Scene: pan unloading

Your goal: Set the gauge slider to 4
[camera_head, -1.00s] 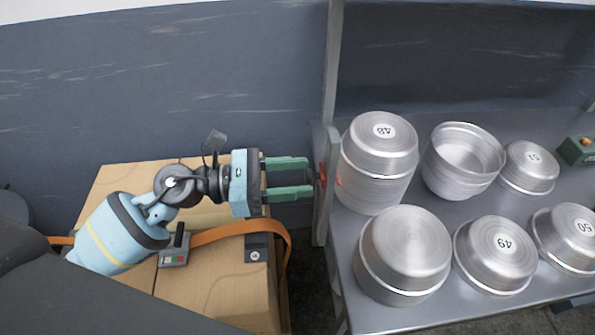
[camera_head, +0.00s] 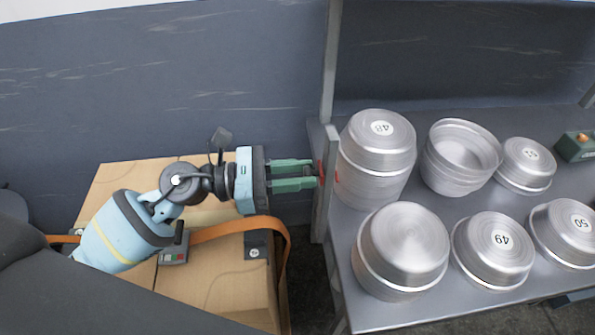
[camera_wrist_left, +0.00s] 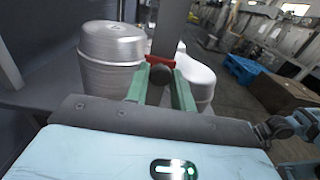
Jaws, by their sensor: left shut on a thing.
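The gauge slider shows as a small red piece (camera_head: 321,174) on the grey upright plate (camera_head: 330,200) at the metal table's left edge. In the left wrist view the red piece (camera_wrist_left: 160,60) has a dark round knob (camera_wrist_left: 160,75) in front of it. My left gripper (camera_head: 316,173), with green fingers, comes in level from the left. It is shut on the knob, with one finger on each side in the left wrist view (camera_wrist_left: 160,79). The scale numbers are not readable from here. My right gripper is not in view.
Several metal pans stand on the grey table (camera_head: 345,270), the tall stack marked 48 (camera_head: 376,160) close behind the plate. A grey post (camera_head: 331,70) rises beside the slider.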

